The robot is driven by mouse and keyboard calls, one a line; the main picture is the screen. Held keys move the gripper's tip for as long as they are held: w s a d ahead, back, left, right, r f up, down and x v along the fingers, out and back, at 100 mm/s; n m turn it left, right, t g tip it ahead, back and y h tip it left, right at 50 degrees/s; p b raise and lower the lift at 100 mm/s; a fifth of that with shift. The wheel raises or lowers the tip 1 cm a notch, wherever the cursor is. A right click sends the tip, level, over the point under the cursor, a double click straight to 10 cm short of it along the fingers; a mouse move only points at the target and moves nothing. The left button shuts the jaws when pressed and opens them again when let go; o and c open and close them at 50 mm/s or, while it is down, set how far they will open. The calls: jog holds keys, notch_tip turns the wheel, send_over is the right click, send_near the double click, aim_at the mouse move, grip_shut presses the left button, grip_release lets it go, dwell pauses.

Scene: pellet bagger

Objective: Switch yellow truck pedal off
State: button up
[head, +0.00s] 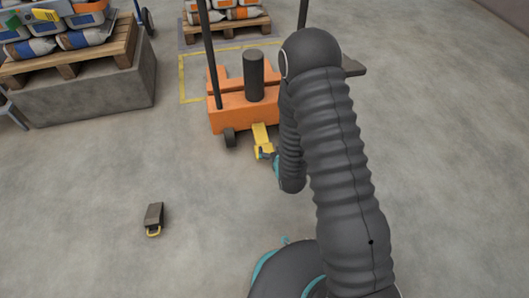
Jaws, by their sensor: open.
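The orange pallet truck (228,119) stands in the upper middle of the head view, with a dark upright cylinder and a black handle. Its yellow pedal (261,134) sticks out low at the front, towards me. My gripper (265,153) is small in view, at the near end of the pedal, open. My own arm hides part of the gripper and the right side of the truck. I cannot tell whether the fingers touch the pedal.
A grey block (95,88) carries a wooden pallet (75,60) of bags at the upper left. Another loaded pallet (232,27) lies behind the truck, near yellow floor lines. A small dark wedge (154,213) with a yellow loop lies on the floor. The floor between is clear.

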send_near(265, 150)
jog(key=shift+n+t+y, duration=0.3)
jog(key=shift+t+y, duration=0.1)
jog(key=shift+t, duration=0.1)
jog(key=x, duration=0.3)
jog(key=b+x, duration=0.1)
jog(key=x, duration=0.2)
jog(key=f+b+x, duration=0.1)
jog(key=x, duration=0.3)
jog(key=shift+s+d, duration=0.1)
jog(key=shift+c, duration=0.3)
